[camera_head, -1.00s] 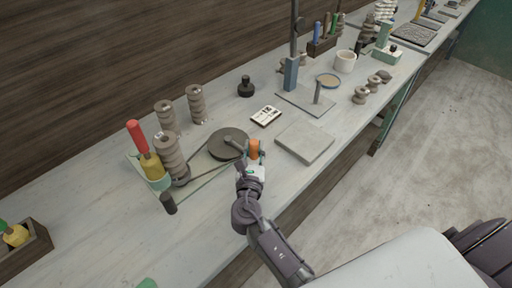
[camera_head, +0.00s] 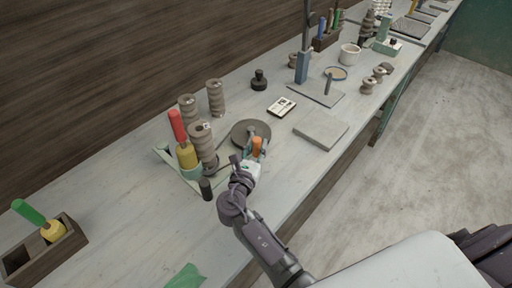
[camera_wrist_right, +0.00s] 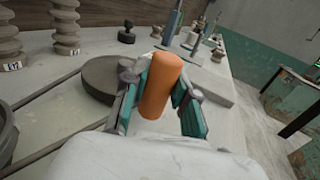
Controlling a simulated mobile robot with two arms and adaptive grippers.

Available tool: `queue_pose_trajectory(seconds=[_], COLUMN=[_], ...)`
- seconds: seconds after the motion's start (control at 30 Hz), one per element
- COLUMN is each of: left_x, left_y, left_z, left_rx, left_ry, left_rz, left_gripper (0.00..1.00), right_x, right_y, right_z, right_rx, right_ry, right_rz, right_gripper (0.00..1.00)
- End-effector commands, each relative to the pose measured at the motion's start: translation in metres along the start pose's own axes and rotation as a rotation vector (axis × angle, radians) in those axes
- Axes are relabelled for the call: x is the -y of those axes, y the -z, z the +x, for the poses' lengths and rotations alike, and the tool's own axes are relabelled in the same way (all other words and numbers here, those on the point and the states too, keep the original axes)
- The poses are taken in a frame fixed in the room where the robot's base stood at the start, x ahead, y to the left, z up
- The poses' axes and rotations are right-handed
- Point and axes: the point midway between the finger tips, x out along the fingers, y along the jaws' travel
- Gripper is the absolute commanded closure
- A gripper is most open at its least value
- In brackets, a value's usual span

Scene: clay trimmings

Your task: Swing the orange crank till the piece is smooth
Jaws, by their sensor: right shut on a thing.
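The orange crank handle (camera_head: 257,147) stands upright at the front right of a dark grey disc (camera_head: 240,132) on the bench. My right gripper (camera_head: 254,158) is shut on the handle. In the right wrist view the orange handle (camera_wrist_right: 161,84) stands between the two teal fingers (camera_wrist_right: 160,100), and the dark disc (camera_wrist_right: 100,76) lies just behind to the left. My left gripper is not in view.
A flat grey slab (camera_head: 321,131) lies right of the crank. A black cylinder (camera_head: 206,189) stands at the left front. A small card (camera_head: 282,106) and a black knob (camera_head: 259,80) are behind. A wooden box (camera_head: 42,252) sits at the far left.

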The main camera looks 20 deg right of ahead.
Motion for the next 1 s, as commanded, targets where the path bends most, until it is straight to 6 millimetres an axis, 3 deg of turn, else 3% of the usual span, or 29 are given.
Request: queue_pose_trajectory(seconds=[0.53,0.57,0.7,1.0], left_x=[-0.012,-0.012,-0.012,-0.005], left_y=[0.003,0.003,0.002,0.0], left_z=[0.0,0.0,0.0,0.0], left_rx=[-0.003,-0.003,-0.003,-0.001], left_ry=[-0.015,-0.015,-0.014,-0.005], left_rz=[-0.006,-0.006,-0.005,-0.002], left_gripper=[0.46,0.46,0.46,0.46], right_x=[-0.004,-0.004,-0.003,-0.002], right_y=[-0.003,-0.003,-0.002,-0.001], right_z=[0.002,0.002,0.002,0.002], right_rx=[0.003,0.003,0.003,0.001], right_ry=[-0.013,-0.013,-0.011,-0.008], right_rz=[0.004,0.004,0.004,0.002], right_gripper=[1.0,0.71,0.48,0.46])
